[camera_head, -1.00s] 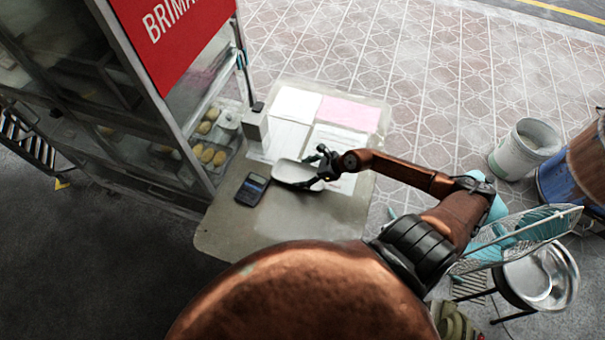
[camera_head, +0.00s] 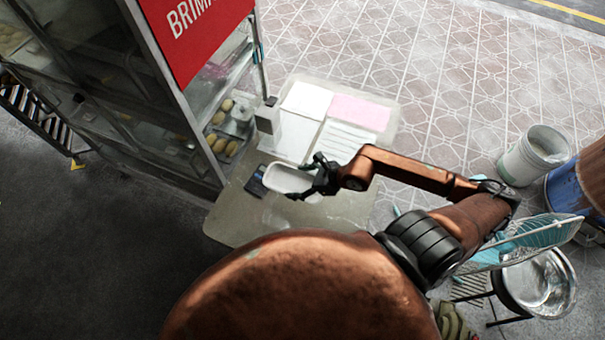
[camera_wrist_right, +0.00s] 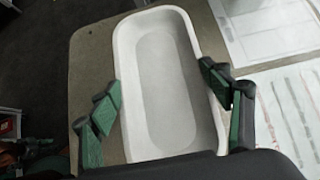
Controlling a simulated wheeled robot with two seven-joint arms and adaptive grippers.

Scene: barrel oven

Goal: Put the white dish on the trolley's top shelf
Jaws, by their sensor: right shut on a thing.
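The white dish (camera_head: 287,180) is an empty oblong tray. My right gripper (camera_head: 318,176) is shut on the dish at its right end in the head view. In the right wrist view the dish (camera_wrist_right: 165,85) lies between the two green and black fingers of the gripper (camera_wrist_right: 168,105). The dish is over the small table (camera_head: 235,217), covering part of a calculator (camera_head: 256,181); it looks raised a little above the top. No trolley can be made out clearly. My left gripper is not in view.
Papers (camera_head: 345,138) and a pink sheet (camera_head: 360,112) lie on the table's far side. A glass cabinet with buns (camera_head: 222,146) stands at left. At right are a white bucket (camera_head: 535,153), a blue barrel (camera_head: 577,190), a wire basket (camera_head: 530,238) and a metal bowl (camera_head: 540,285).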

